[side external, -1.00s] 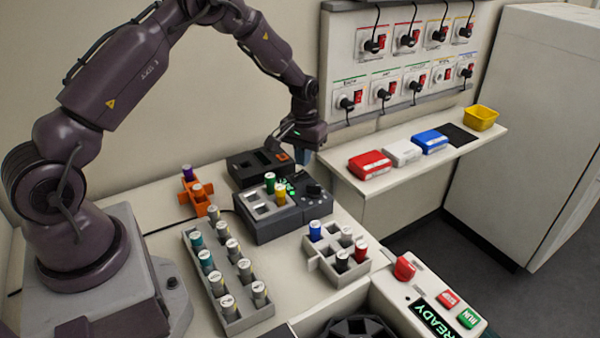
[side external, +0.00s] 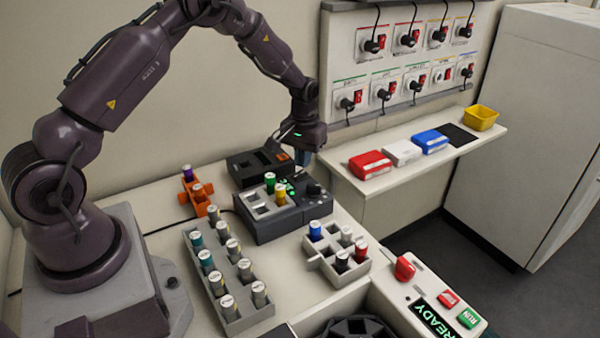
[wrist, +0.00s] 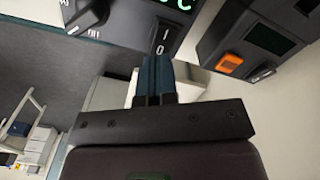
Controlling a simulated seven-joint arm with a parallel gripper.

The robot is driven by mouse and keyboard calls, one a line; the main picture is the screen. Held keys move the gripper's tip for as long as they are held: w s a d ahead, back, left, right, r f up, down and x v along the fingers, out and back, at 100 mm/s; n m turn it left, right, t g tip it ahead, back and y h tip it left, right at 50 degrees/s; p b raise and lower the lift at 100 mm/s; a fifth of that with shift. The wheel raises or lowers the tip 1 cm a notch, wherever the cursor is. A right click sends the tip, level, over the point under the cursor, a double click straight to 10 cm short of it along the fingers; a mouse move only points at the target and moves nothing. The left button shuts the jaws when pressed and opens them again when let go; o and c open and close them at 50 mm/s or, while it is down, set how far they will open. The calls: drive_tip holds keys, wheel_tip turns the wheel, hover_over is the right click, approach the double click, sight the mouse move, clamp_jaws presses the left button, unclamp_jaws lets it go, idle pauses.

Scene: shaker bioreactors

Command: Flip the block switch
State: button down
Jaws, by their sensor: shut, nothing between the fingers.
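The block (side external: 262,228) is a dark grey unit with a lit green display and a knob, holding a green-capped and a yellow-capped vial. In the wrist view, a black rocker switch marked I and O (wrist: 163,42) sits at the edge of the block's panel (wrist: 142,12). My gripper (wrist: 155,57) is shut and empty, its blue-grey fingertips just below the rocker in the picture. I cannot tell whether they touch it. In the side view, my gripper (side external: 303,158) is at the block's far end, and the rocker cannot be made out.
A second dark unit (side external: 240,170) with an orange button (wrist: 229,63) and its own black switch (wrist: 262,73) stands close behind the block. Vial racks (side external: 205,282) (side external: 325,268) stand in front. A shelf with coloured boxes (side external: 370,165) is at right.

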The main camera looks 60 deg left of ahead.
sight(303, 172)
drive_tip(key=shift+f, duration=1.15)
idle(0.4)
drive_tip(key=shift+r, duration=3.55)
